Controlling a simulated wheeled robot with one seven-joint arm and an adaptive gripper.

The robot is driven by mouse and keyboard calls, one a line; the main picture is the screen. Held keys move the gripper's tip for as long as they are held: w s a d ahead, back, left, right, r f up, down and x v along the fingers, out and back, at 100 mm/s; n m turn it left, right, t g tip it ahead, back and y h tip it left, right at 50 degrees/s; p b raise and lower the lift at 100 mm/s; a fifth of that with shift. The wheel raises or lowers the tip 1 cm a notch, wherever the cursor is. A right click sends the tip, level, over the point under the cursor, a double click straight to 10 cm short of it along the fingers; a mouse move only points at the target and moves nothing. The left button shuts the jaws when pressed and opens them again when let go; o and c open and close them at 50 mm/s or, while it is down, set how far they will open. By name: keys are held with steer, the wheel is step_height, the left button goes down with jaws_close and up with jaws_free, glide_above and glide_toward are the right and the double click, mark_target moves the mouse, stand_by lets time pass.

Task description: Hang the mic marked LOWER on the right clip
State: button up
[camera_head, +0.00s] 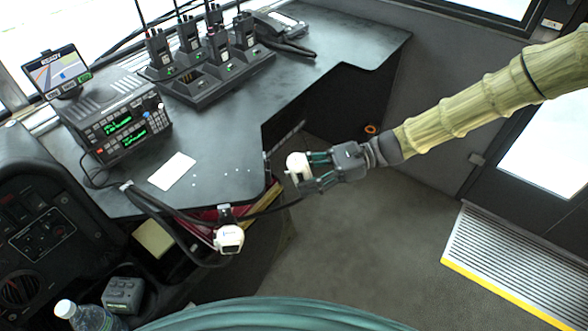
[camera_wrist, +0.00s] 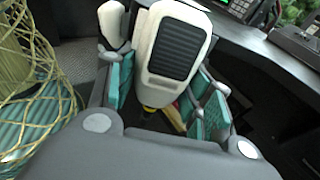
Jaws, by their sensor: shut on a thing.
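My gripper (camera_head: 308,172) is shut on a white hand mic (camera_head: 296,166), off the desk's right front edge and above the floor. In the wrist view my gripper (camera_wrist: 168,88) has its teal-padded fingers on both sides of this mic (camera_wrist: 173,50), whose dark ribbed grille faces the camera. A second white mic (camera_head: 229,239) hangs below the desk's front edge at a dark clip (camera_head: 225,212). No LOWER marking is readable on either mic. I cannot make out the right clip clearly; it may be hidden near my gripper.
The black desk (camera_head: 225,140) carries a two-display radio (camera_head: 120,122), a white card (camera_head: 172,171) and a charger rack with handheld radios (camera_head: 218,84). Dark cords (camera_head: 165,210) run along its front edge. Floor (camera_head: 370,240) right of the desk is clear. A bottle (camera_head: 88,317) stands lower left.

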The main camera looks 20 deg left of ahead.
steer(key=shift+w+a+r+m+t+y+b, duration=0.5)
steer(key=shift+w+a+r+y+b, duration=0.4)
steer(key=shift+b, duration=0.55)
steer(key=shift+w+a+r+m+t+y+b, duration=0.5)
steer(key=shift+a+y+b, duration=0.55)
steer(key=shift+b, duration=0.4)
steer(key=shift+s+a+f+b, duration=0.15)
steer(key=shift+a+f+b, duration=0.35)
steer(key=shift+f+b, duration=0.35)
steer(key=shift+s+a+f+b, duration=0.15)
steer(key=shift+a+f+b, duration=0.35)
steer(key=shift+f+b, duration=0.35)
steer(key=shift+a+f, duration=0.1)
steer(key=shift+f, duration=0.45)
steer(key=shift+r+p, duration=0.1)
steer(key=shift+p, duration=0.3)
steer(key=shift+a+p, duration=0.1)
steer(key=shift+p, duration=0.7)
steer(key=shift+f, duration=2.15)
